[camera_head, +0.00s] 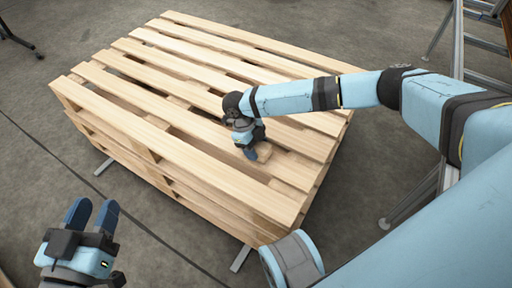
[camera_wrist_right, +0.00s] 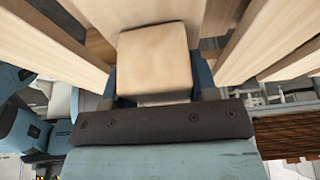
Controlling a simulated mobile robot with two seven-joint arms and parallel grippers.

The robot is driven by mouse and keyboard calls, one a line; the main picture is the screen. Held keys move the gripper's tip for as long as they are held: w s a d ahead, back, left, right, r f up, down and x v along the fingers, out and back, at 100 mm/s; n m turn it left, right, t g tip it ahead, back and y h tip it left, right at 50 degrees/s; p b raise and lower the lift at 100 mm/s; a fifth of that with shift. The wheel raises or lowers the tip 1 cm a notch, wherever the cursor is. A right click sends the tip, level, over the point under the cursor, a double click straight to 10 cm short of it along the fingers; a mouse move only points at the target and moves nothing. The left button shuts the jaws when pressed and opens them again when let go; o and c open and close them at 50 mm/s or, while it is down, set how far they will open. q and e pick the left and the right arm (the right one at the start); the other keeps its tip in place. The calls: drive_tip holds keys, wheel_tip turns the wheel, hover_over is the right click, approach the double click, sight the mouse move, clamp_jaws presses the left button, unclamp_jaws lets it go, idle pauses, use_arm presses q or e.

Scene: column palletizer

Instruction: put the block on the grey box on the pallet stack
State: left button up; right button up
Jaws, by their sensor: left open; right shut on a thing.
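The pallet stack (camera_head: 190,165) is made of light wooden pallets and fills the middle of the head view. My right gripper (camera_head: 256,147) is over its near right part, pointing down, shut on a light wooden block (camera_head: 263,152). The block (camera_wrist_right: 155,60) shows large between the blue fingers in the right wrist view, with the slats behind it. I cannot tell whether it touches the top slats. My left gripper (camera_head: 92,217) is open and empty at the lower left, apart from the stack. I can make out no grey box in either view.
The top of the stack is otherwise bare, with gaps between its slats. A grey metal ladder-like frame (camera_head: 470,42) stands at the upper right. Grey concrete floor (camera_head: 60,150) lies open to the left of the stack.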

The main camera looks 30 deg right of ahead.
drive_tip(key=o, duration=1)
drive_tip(key=shift+f, duration=0.1)
drive_tip(key=shift+c, duration=0.2)
drive_tip(key=shift+r, duration=0.35)
use_arm(q)
drive_tip(key=r+n+p, duration=0.1)
drive_tip(key=p, duration=0.1)
drive_tip(key=s+r+n+p, duration=0.1)
drive_tip(key=p, duration=0.1)
drive_tip(key=shift+s+d, duration=0.2)
drive_tip(key=shift+d, duration=0.2)
use_arm(e)
drive_tip(key=v, duration=1.1)
drive_tip(key=shift+r, duration=0.25)
drive_tip(key=shift+w+a, duration=0.1)
